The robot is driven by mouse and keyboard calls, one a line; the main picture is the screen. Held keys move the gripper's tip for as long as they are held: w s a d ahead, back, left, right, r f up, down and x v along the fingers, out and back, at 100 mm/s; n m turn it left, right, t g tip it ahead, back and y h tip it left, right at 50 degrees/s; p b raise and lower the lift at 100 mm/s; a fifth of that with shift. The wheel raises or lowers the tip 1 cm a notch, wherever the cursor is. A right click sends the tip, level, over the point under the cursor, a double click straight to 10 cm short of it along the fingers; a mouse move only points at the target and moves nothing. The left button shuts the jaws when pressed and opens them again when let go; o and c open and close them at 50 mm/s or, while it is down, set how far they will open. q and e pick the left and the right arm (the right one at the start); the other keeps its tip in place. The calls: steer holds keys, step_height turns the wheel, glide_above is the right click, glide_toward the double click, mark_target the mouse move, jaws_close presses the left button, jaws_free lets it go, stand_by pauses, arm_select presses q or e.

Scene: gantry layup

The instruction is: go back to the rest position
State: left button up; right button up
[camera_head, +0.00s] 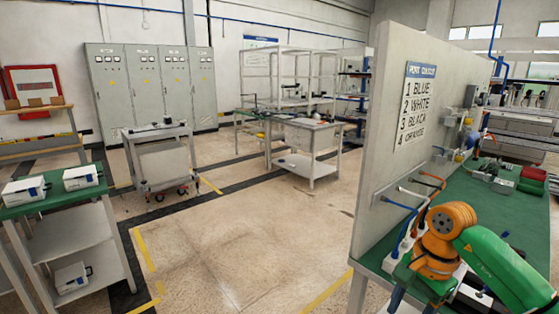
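My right arm, with an orange joint and a green link, comes in from the lower right over the green workbench (511,214). Its orange part bends down toward the bottom edge. I cannot make out the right gripper's fingers; that end runs out of the picture at the bottom. My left arm and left gripper are not in this view. A grey upright panel (376,150) stands along the left side of the bench, with a sign (416,100) listing port colours: 1 blue, 2 white, 3 black, 4 orange.
Blue, orange and black cables (430,180) stick out of the panel close to my arm. A green-topped table (52,195) with white boxes stands at the left. A grey cart (160,158) and a white table (312,150) stand further back. The middle floor is clear.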

steer(key=w+a+f+m+t+y, duration=0.1)
steer(key=a+f+m+y, duration=0.25)
steer(key=a, duration=0.25)
steer(key=w+a+f+m+t+y, duration=0.1)
steer(key=a+f+m+y, duration=0.1)
steer(key=a+m+y, duration=0.35)
steer(key=w+a+f+m+y, duration=0.2)
steer(key=a+m+y, duration=0.1)
steer(key=a, duration=0.4)
steer(key=w+d+f+m+t+h, duration=0.3)
steer(key=f+m+t, duration=0.7)
steer(key=m, duration=0.9)
steer(key=s+d+f+m+g+h, duration=0.2)
steer(key=s+d+f+m+h, duration=0.25)
steer(key=s+f+m, duration=0.5)
steer(key=s+d+f+m+g+h, duration=0.2)
steer(key=s+d+f+m+h, duration=0.35)
steer(key=f, duration=0.65)
steer(key=s+f+m+g, duration=0.2)
steer(key=s+m, duration=0.1)
steer(key=s, duration=0.5)
steer(key=s+d+f+m+g, duration=0.1)
steer(key=s+f+m+g, duration=0.1)
steer(key=s, duration=0.7)
steer(key=s+f+m+g, duration=0.3)
steer(key=s+m, duration=0.2)
steer(key=s, duration=0.3)
steer(key=shift+s+d+f, duration=0.2)
steer(key=shift+d+f, duration=0.05)
steer(key=shift+f, duration=0.15)
